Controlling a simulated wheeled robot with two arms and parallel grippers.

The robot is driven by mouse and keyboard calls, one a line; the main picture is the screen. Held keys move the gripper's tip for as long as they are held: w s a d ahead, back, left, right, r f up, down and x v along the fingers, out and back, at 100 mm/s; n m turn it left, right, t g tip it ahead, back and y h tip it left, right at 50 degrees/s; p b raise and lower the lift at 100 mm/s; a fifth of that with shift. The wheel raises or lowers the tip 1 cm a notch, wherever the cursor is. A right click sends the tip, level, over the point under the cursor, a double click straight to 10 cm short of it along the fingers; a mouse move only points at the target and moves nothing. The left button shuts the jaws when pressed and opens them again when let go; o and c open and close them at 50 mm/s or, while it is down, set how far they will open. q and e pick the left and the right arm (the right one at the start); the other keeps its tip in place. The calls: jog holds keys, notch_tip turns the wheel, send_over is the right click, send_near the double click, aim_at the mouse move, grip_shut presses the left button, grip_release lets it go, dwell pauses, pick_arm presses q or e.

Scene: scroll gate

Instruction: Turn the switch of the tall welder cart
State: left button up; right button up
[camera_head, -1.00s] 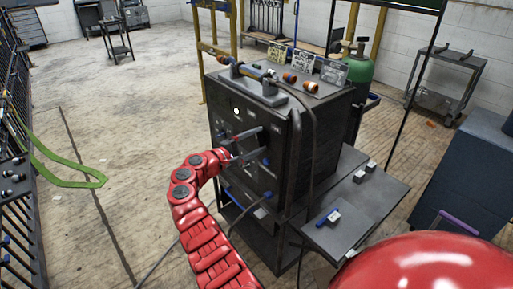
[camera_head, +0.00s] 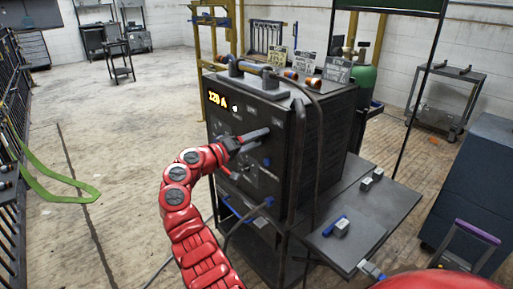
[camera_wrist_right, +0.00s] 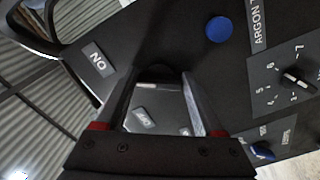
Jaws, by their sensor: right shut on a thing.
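The tall welder cart (camera_head: 325,150) stands in the middle of the head view, its black front panel facing left. Its display (camera_head: 217,101) is lit in yellow and appears to read 120 A. My right gripper (camera_head: 250,138) is at the upper front panel, its fingers against it. In the wrist view my right gripper (camera_wrist_right: 160,90) is shut on the dark switch (camera_wrist_right: 156,71), mostly hidden between the fingers. An ON label (camera_wrist_right: 97,61) lies to the left of the fingers, and an OFF label shows between them. My left gripper is not in view.
A blue button (camera_wrist_right: 219,29) and a numbered dial (camera_wrist_right: 296,80) sit right of the fingers. A cable hangs down the cart's side. A side shelf (camera_head: 345,245) juts out right with small parts. A blue cabinet (camera_head: 475,190) stands at right.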

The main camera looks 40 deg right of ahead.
jog(key=shift+f+m+b, duration=0.15)
jog(key=shift+m+b, duration=0.45)
jog(key=shift+m, duration=0.2)
jog(key=o, duration=1.4)
jog(key=a, duration=0.5)
jog(key=s+a+p, duration=0.1)
jog(key=a, duration=0.5)
jog(key=a+p, duration=0.1)
jog(key=a, duration=0.5)
jog(key=shift+s+a, duration=0.15)
jog(key=shift+a, duration=0.1)
